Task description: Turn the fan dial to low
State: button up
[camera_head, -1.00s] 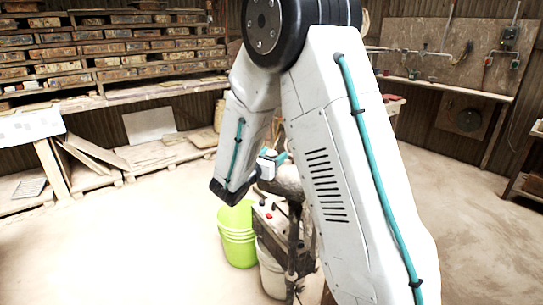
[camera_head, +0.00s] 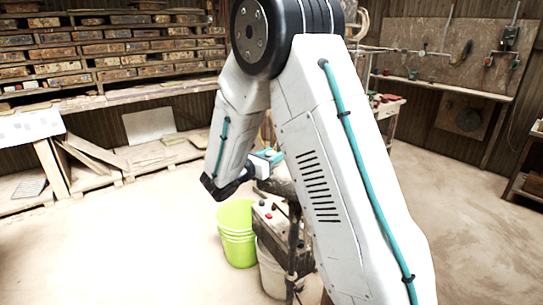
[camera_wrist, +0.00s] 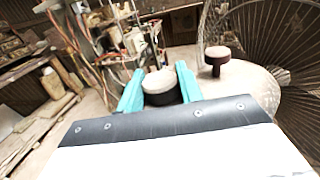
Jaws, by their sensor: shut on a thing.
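My gripper (camera_wrist: 160,88) shows in the wrist view as two teal fingers, one on each side of a round dial (camera_wrist: 160,82) with a pale top and dark side. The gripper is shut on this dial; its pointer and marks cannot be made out. A second round knob (camera_wrist: 217,60), pinkish on top with a dark stem, stands to the right, apart from the fingers. A fan (camera_wrist: 285,35) with a curved wire guard fills the right side. In the head view, a teal part of my gripper (camera_head: 268,156) shows beside my arm, which hides much of the fan.
In the head view, a green bucket (camera_head: 237,235) stands on the floor beside a machine stand (camera_head: 272,213) with a red button. Shelves of boxes (camera_head: 110,45) line the back left. Open floor lies left and right. Cables (camera_wrist: 70,35) hang behind the dial in the wrist view.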

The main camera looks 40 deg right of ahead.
jog(key=m+g, duration=0.3)
jog(key=g, duration=0.2)
jog(key=m+g, duration=0.3)
jog(key=g, duration=0.2)
jog(key=shift+m+g, duration=0.3)
jog(key=shift+m, duration=0.1)
jog(key=shift+y, duration=0.3)
jog(key=o, duration=1)
jog(key=shift+a, duration=0.1)
jog(key=v, duration=0.7)
jog(key=shift+w+a, duration=0.2)
jog(key=shift+a, duration=0.05)
